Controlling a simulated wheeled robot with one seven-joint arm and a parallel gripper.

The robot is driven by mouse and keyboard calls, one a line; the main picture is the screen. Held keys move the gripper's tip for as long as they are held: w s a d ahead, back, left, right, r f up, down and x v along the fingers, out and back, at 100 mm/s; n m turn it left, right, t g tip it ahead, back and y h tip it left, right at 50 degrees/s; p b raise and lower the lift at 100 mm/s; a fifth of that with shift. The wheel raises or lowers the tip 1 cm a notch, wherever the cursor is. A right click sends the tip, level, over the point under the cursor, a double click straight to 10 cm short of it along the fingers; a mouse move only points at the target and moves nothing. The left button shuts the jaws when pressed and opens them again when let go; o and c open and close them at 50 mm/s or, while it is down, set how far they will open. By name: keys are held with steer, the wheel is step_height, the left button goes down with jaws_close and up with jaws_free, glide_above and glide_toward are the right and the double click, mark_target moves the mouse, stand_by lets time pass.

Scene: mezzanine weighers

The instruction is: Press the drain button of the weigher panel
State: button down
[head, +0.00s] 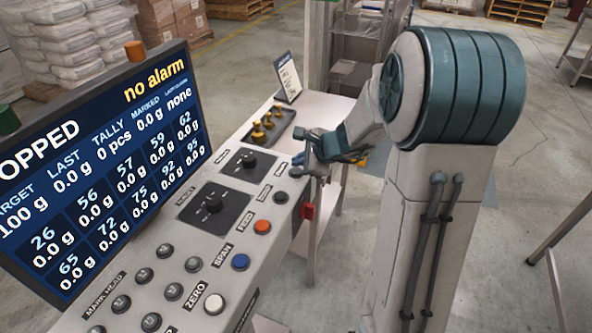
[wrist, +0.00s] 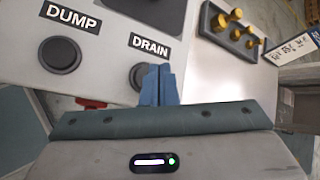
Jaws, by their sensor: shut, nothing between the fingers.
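The weigher panel (head: 150,262) is a light sloping console with labelled buttons. The drain button (wrist: 137,76) is dark and round, below the DRAIN label in the wrist view. It also shows in the head view (head: 296,172) near the panel's far end. My gripper (wrist: 159,70) is shut and empty, its blue fingertips together. In the wrist view the fingertips overlap the right part of the drain button and hide it. I cannot tell whether they touch it. In the head view my gripper (head: 300,159) is at the panel's far end, by this button.
The dump button (wrist: 60,54) is dark and sits left of drain. Feed (head: 262,227) is orange, span (head: 240,261) blue, zero (head: 214,303) white. A screen (head: 100,165) reads "no alarm". A tray of brass weights (head: 268,125) and a sign (head: 289,77) stand beyond the panel.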

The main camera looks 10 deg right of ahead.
mark_target(300, 172)
steer(key=shift+f, duration=0.1)
stand_by(0.7)
steer(key=shift+f+b, duration=0.4)
steer(key=shift+b, duration=0.2)
steer(key=shift+f+b, duration=0.35)
steer(key=shift+b, duration=0.15)
stand_by(0.5)
steer(key=shift+r, duration=0.1)
steer(key=shift+r+p, duration=0.65)
steer(key=shift+r, duration=0.1)
steer(key=shift+r+p, duration=1.95)
steer(key=shift+r, duration=0.55)
